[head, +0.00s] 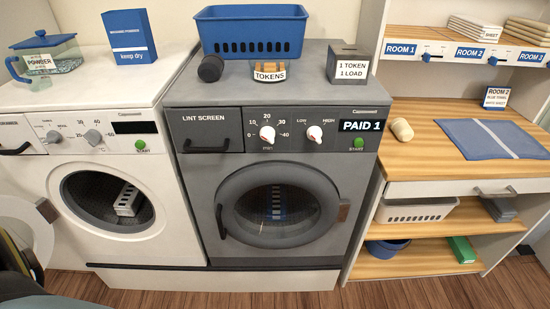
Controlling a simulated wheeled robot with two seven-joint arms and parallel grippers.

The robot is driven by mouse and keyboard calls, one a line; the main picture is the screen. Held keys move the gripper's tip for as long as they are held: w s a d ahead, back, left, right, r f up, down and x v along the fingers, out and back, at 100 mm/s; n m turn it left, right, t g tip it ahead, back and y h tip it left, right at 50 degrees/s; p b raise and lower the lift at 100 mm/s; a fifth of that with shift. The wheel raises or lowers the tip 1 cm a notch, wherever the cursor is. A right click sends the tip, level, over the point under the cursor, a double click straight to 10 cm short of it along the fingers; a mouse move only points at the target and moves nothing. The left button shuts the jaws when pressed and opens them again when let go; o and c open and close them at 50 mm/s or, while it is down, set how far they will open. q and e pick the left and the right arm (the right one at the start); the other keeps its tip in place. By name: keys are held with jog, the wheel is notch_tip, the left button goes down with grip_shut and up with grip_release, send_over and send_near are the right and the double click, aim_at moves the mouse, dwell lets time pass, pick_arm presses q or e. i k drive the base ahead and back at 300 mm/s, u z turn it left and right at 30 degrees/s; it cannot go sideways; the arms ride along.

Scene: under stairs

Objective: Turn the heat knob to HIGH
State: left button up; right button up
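The heat knob (315,133) is a small white knob with a red mark, on the grey dryer's panel. The label LOW stands at its upper left and HIGH at its upper right. The knob's exact pointing direction is too small to tell. Left of it is a white timer knob (267,134) with a minute scale. The grey dryer (210,190) has a shut round door (235,215), a display reading PAID 1 (362,126) and a green start button (358,143). Neither gripper can be made out, and nothing touches the heat knob.
A blue basket (252,45), TOKENS holder (269,72), dark cylinder (211,68) and token box (348,66) stand on the dryer. Left is a white washer (175,200) with its door (22,222) swung open. Right is a wooden shelf unit (425,165). The space before the dryer panel looks clear.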

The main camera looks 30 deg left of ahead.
aim_at(314, 133)
jog(key=z, duration=1.75)
jog(key=i, duration=1.1)
jog(key=u, duration=2.35)
